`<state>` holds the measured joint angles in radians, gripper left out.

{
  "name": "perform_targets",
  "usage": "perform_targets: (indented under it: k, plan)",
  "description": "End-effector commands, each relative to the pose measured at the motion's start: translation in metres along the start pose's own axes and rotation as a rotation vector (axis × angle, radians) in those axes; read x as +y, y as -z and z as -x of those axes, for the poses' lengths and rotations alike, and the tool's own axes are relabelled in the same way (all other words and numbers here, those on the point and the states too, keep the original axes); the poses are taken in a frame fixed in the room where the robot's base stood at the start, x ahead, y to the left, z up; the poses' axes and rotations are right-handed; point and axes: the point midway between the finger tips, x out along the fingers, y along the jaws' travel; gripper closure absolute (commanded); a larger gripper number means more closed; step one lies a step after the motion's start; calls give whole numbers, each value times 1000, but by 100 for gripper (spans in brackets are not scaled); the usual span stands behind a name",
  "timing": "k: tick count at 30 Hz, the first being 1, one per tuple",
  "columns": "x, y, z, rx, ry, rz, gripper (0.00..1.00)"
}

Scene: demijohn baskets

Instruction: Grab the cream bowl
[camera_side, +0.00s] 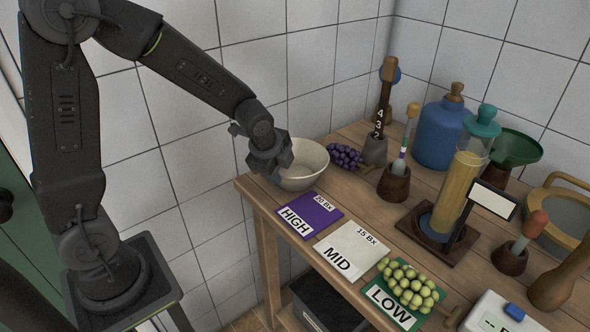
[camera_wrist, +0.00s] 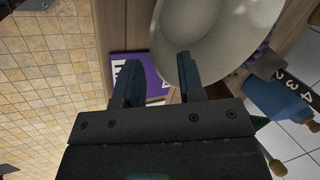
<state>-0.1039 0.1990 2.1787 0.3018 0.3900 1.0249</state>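The cream bowl (camera_side: 305,167) stands at the far left end of the wooden table in the side view, beyond the purple HIGH card. In the wrist view the bowl (camera_wrist: 215,40) fills the upper middle. My gripper (camera_side: 276,172) is at the bowl's left rim and hides part of it. In the wrist view my gripper (camera_wrist: 158,70) is open, with a clear gap between its fingers. One finger overlaps the bowl's inside, and the other is outside its rim. I cannot tell whether either finger touches the bowl.
Purple grapes (camera_side: 345,156) lie just right of the bowl. The purple HIGH card (camera_side: 309,212), white MID card (camera_side: 351,249) and green LOW card (camera_side: 386,309) with green grapes (camera_side: 409,285) run along the table's front. A blue demijohn (camera_side: 438,133) stands behind. A tiled wall is close behind the bowl.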

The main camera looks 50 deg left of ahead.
Motion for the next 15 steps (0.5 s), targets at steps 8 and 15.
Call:
perform_targets:
  k: [8,15]
  plan:
    - [0,-2,-27,-1,-3,1,64]
    - [-1,-3,-54,0,-1,0,64]
